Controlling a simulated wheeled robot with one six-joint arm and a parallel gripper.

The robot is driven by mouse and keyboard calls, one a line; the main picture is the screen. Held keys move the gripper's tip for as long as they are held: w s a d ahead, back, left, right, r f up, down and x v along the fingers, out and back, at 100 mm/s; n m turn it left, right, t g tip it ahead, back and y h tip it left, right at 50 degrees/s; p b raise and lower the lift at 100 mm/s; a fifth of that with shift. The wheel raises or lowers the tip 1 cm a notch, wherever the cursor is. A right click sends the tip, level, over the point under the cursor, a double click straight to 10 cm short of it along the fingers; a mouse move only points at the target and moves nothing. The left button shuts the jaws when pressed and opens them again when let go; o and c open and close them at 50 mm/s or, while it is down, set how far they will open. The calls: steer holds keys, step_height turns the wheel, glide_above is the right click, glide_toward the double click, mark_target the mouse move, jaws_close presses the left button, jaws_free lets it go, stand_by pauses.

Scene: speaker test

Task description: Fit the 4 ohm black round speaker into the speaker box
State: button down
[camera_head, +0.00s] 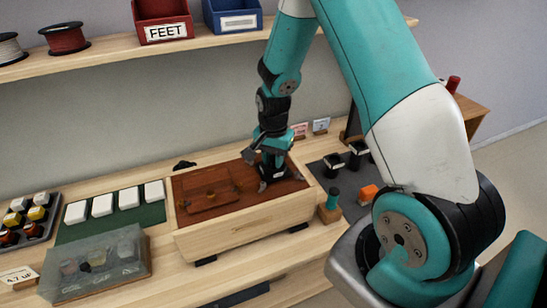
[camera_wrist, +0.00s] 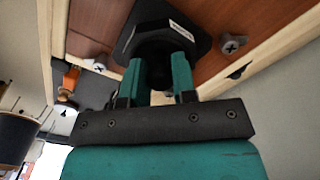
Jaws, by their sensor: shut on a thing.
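The speaker box (camera_head: 235,235) is a pale wooden case with a reddish-brown top panel, lying on the bench. My gripper (camera_head: 268,176) points down over the right part of that panel. In the wrist view my gripper (camera_wrist: 160,75) is shut on a black speaker (camera_wrist: 150,40) with a small white label, too blurred to read. Its flange looks angular in outline there. The speaker is at or very close to the brown panel (camera_wrist: 210,15); I cannot tell whether it is seated. Any opening beneath it is hidden. Grey knob-like fasteners (camera_wrist: 232,44) stand on the panel beside it.
Right of the box, a dark mat holds black parts (camera_head: 332,162), an orange block (camera_head: 369,192) and a teal-topped cylinder (camera_head: 332,199). At left are white blocks (camera_head: 102,205) on a green mat and a clear-lidded case (camera_head: 95,265). A shelf (camera_head: 110,52) runs above.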

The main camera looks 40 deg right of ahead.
steer(key=shift+f, duration=0.3)
steer(key=c, duration=0.8)
jaws_free()
steer(key=shift+c, duration=0.2)
step_height(320, 180, up, 18)
steer(key=b, duration=0.3)
steer(key=shift+f, duration=0.25)
steer(key=s+a+r+n+y, duration=0.2)
steer(key=s+a+n, duration=0.7)
steer(key=s+a, duration=0.2)
steer(key=s+a+r+n+y, duration=0.2)
steer(key=s+a+n, duration=0.8)
steer(key=s+a, duration=0.1)
steer(key=shift+a+n, duration=0.2)
steer(key=shift+n, duration=0.1)
